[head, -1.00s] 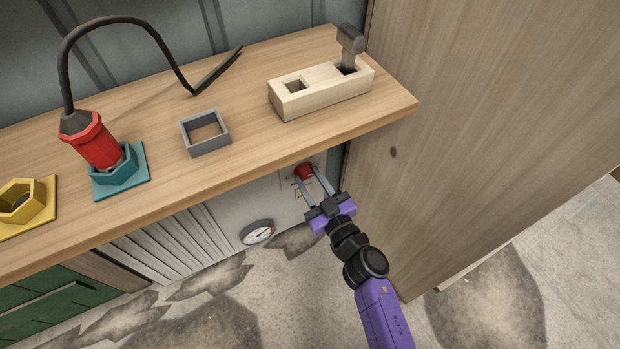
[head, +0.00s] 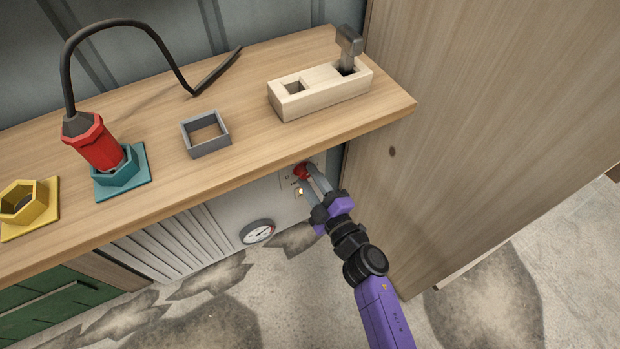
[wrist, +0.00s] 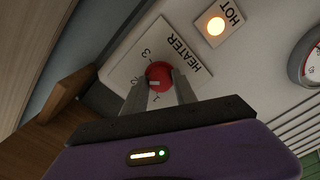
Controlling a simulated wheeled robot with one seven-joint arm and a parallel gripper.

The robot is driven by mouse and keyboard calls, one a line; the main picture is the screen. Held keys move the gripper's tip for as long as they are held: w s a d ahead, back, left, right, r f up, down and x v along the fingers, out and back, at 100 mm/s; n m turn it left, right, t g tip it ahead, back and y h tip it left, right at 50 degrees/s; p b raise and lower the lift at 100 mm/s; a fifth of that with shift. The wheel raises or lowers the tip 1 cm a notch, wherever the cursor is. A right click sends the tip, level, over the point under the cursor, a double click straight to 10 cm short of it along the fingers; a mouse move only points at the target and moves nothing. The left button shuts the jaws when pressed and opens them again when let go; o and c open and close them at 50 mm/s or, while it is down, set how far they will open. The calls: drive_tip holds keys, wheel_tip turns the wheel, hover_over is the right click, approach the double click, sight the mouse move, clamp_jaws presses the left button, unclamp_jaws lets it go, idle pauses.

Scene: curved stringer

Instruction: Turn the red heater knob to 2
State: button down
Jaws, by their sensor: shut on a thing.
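The red heater knob (head: 302,172) sits on the pale heater panel under the shelf edge; it also shows in the wrist view (wrist: 160,72). My gripper (head: 309,178) is shut on the knob, a finger on each side, and shows in the wrist view (wrist: 162,88). The panel's HEATER plate (wrist: 128,65) carries a 3 above the knob and a 1 below it. A pale mark on the knob points left, between the 3 and the 1.
The HOT lamp (wrist: 215,26) glows orange beside the knob. A round gauge (head: 257,232) is lower on the panel. The wooden shelf (head: 240,155) overhangs the knob, and a tall wooden panel (head: 450,140) stands close on the right.

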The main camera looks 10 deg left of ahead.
drive_tip(key=shift+n, duration=1)
drive_tip(key=c, duration=1)
unclamp_jaws()
drive_tip(key=shift+s+d, duration=0.1)
drive_tip(key=p+v, duration=0.2)
drive_tip(key=v, duration=0.5)
drive_tip(key=shift+s+d+p, duration=0.2)
drive_tip(key=shift+s+p, duration=0.05)
drive_tip(key=shift+p, duration=0.15)
